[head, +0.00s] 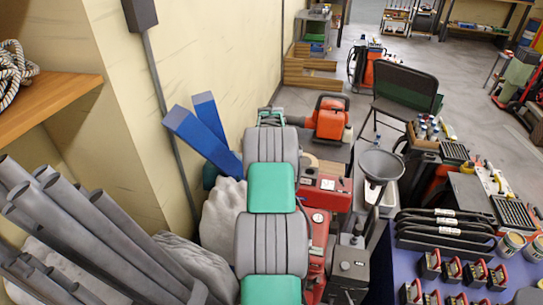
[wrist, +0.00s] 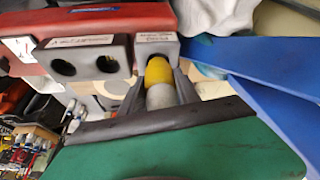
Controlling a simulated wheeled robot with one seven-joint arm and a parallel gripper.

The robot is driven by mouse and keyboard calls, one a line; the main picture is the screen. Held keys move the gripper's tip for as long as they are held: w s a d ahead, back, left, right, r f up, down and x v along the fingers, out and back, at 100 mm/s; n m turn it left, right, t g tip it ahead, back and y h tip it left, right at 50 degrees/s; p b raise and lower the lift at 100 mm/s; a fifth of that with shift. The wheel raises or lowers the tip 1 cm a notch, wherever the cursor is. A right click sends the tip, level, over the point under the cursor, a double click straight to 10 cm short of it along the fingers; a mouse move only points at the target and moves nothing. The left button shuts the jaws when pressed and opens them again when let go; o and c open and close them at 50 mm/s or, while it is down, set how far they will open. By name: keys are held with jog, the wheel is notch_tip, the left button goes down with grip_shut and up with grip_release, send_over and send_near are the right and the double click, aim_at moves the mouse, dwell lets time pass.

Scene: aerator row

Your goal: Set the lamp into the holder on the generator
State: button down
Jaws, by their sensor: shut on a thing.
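The lamp (wrist: 160,95), with a yellow end and a pale grey body, is held between the dark fingers of my gripper (wrist: 158,98) in the wrist view. The red generator (wrist: 30,35) lies behind it, with a grey block (wrist: 84,62) that has two dark holes and a label. A second labelled grey block (wrist: 152,45), likely the holder, is directly behind the yellow end. I cannot tell whether the lamp's tip is inside it or only in front of it. In the head view a red machine (head: 325,190), likely the generator, stands right of my arm, which hides the lamp.
Blue beams (head: 200,137) lean by the wall left of my arm; they show close by in the wrist view (wrist: 255,65). Pale sacks (head: 222,218) and grey pipes (head: 85,225) crowd the left. A funnel (head: 380,165) and black chair (head: 405,90) stand right. Open floor lies beyond.

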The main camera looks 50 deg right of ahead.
jog(key=shift+f+b, duration=0.7)
jog(key=shift+f, duration=0.5)
jog(key=c, duration=0.8)
grip_release()
jog(key=shift+r, duration=0.15)
